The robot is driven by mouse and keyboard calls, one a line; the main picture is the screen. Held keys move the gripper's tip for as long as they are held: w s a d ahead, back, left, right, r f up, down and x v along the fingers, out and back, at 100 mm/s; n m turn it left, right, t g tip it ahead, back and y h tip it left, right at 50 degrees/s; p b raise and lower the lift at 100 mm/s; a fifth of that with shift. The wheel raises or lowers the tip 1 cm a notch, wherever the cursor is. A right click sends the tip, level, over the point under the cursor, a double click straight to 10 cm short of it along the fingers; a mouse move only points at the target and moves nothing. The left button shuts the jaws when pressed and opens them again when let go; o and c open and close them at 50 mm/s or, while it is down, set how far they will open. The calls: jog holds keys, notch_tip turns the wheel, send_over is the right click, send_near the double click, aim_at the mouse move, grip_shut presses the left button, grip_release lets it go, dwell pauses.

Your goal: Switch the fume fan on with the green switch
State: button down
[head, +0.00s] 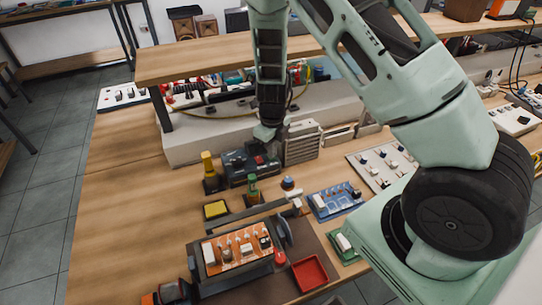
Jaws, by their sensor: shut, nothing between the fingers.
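My gripper (263,146) is shut and empty. It points down over a dark box (236,170) at the middle of the bench. A small red spot (259,160) shows on the box just below the fingertips; whether they touch is too small to tell. A grey louvred unit (301,143), possibly the fume fan, stands just right of the gripper. I cannot make out a green switch on it or the dark box; the gripper may hide it. A small green-topped item (252,186) stands in front of the dark box.
A yellow-topped item (208,168) stands left of the dark box. A yellow pad (215,209), an orange circuit board (237,249), a red tray (309,272) and a blue board (335,201) lie nearer. A raised shelf (210,62) spans behind. The bench's left side is clear.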

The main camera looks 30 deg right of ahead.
jog(key=shift+f+b, duration=0.4)
jog(key=shift+f, duration=0.2)
jog(key=shift+r, duration=0.1)
notch_tip(320, 180, up, 7)
jog(key=p, duration=0.7)
dwell(0.4)
dwell(0.4)
